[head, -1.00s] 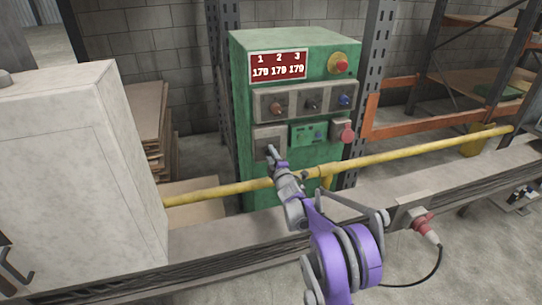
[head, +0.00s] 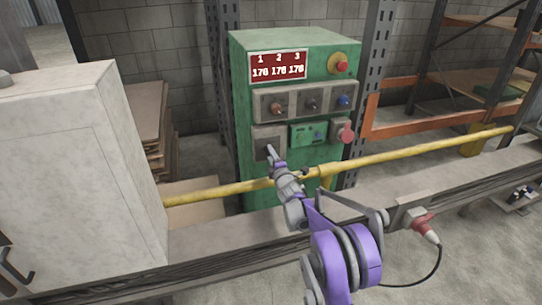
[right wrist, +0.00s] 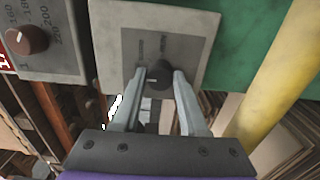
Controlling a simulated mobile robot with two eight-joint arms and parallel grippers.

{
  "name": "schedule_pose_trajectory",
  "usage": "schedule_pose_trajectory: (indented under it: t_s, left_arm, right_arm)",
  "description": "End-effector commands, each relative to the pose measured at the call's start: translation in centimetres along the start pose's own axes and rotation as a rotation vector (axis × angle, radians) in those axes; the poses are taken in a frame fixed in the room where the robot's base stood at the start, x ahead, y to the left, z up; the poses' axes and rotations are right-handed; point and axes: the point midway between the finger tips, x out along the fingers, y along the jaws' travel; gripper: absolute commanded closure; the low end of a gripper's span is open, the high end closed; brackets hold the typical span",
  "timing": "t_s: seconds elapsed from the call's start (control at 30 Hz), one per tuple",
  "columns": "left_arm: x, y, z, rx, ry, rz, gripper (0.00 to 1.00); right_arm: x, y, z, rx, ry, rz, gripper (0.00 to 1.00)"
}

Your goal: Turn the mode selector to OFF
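The mode selector, a black round knob (right wrist: 160,76) with a short white mark on its left side, sits on a grey plate (right wrist: 207,30) of the green control cabinet (head: 300,42). Small vertical labels stand above the knob on both sides, too small to read. In the right wrist view my right gripper (right wrist: 160,74) has one finger on each side of the knob; I cannot tell whether they touch it. In the head view the right gripper (head: 270,150) reaches the cabinet's lower left plate and hides most of the knob. My left gripper is not in view.
A yellow rail (head: 410,150) runs across the cabinet's front. Above the lower plate are several knobs and a red display (head: 278,65) reading 176 three times. A pale cabinet (head: 75,190) stands left.

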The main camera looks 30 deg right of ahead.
Motion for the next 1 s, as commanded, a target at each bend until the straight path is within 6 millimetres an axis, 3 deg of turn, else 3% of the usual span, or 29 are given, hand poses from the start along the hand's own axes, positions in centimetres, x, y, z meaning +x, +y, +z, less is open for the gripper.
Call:
schedule_pose_trajectory:
  t_s: [0.03, 0.17, 0.53, 1.0]
  left_arm:
    - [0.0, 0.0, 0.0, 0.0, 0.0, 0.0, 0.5]
    - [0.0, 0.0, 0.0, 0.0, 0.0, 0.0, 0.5]
    - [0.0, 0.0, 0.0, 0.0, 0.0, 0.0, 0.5]
    - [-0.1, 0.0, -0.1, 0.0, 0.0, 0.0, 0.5]
  right_arm:
    - [0.0, -0.1, 0.0, -0.002, 0.0, -0.001, 0.51]
    - [0.0, 0.0, 0.0, -0.001, 0.0, -0.001, 0.28]
    - [-0.6, 0.0, 0.0, 0.0, 0.0, 0.0, 0.28]
    - [-9.0, 0.0, 0.0, -0.001, -0.001, 0.0, 0.28]
